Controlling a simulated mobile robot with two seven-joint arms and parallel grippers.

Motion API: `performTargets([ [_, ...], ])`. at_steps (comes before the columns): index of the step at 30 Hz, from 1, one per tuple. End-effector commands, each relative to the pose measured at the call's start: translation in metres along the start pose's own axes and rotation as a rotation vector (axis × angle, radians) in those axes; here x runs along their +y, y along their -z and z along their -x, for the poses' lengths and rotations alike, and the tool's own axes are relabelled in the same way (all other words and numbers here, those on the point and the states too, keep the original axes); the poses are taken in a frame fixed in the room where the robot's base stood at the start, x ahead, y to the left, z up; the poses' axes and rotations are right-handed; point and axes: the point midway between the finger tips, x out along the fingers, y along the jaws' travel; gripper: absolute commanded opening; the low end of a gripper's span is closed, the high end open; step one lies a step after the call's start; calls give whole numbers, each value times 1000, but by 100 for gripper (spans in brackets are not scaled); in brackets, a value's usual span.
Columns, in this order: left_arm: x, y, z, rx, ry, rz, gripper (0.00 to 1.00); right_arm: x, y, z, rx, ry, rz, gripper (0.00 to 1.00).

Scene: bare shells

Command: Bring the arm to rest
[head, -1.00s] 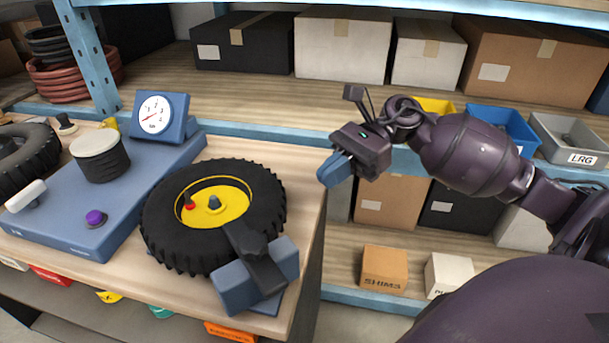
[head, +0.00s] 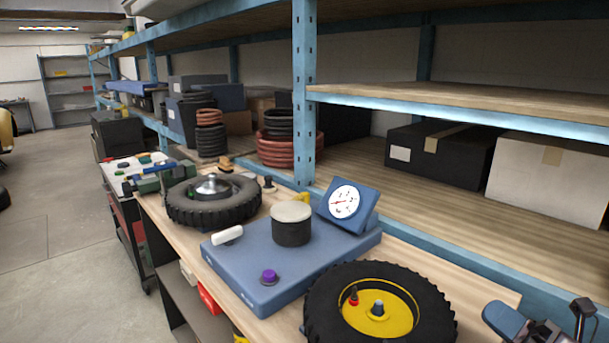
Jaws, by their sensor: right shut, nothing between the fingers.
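My right gripper (head: 515,325) is at the bottom right corner of the head view, to the right of the yellow-hubbed tire and close to the bench's right end. Its blue-grey fingers are shut with nothing held. Most of the right arm is outside the frame. My left gripper does not show. The black tire with a yellow hub (head: 415,290) lies flat on the wooden bench (head: 465,280), and its lower edge is cut off by the frame.
A blue base (head: 330,250) with a gauge (head: 345,202), a dark round post and a purple button stands left of the tire. Another tire (head: 212,205) lies farther left. Blue shelving (head: 305,90) with boxes (head: 550,180) runs behind. Open floor (head: 50,220) is at left.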

Motion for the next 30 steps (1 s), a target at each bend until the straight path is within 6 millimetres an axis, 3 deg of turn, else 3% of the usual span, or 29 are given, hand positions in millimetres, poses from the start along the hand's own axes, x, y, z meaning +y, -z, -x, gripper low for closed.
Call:
performTargets([
  [8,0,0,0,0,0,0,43,-49,9,38,-409,281,-486,0],
  [14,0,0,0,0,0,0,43,-81,34,77,-674,475,-803,0],
  [22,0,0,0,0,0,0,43,-106,96,139,-1034,757,-1210,0],
  [30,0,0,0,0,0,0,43,-99,171,191,-1356,1045,-1532,0],
])
